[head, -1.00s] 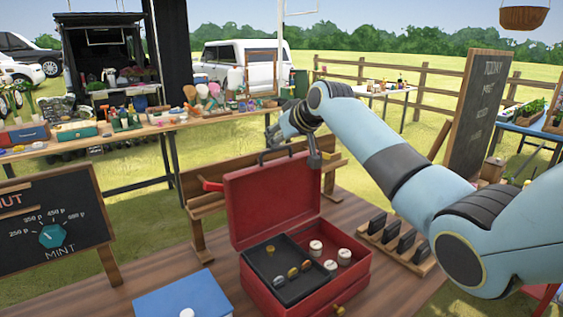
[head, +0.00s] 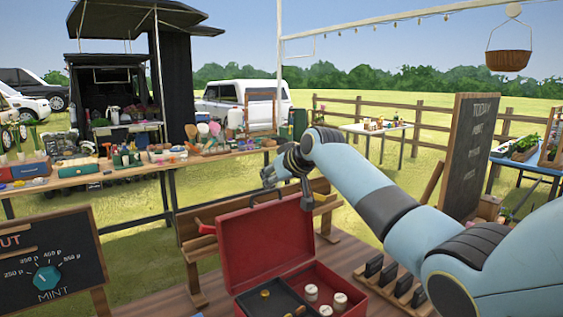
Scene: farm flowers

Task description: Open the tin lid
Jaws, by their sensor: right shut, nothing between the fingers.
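The red tin (head: 238,303) stands on the wooden table at the bottom middle, its front cut off by the picture edge. Its red lid (head: 265,240) is up, standing open at the back of the tin. A black tray (head: 272,297) and several white-capped jars (head: 311,292) show inside. My right gripper (head: 287,189), reaching in from the right, is at the lid's top edge, shut with nothing held. Whether it touches the lid is not clear. My left gripper is not in view.
A wooden rack with black blocks (head: 388,281) stands right of the tin. A chalkboard with a teal dial (head: 46,279) is at the left. A wooden bench-like rack (head: 188,233) stands behind the lid. A basket (head: 508,60) hangs at upper right.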

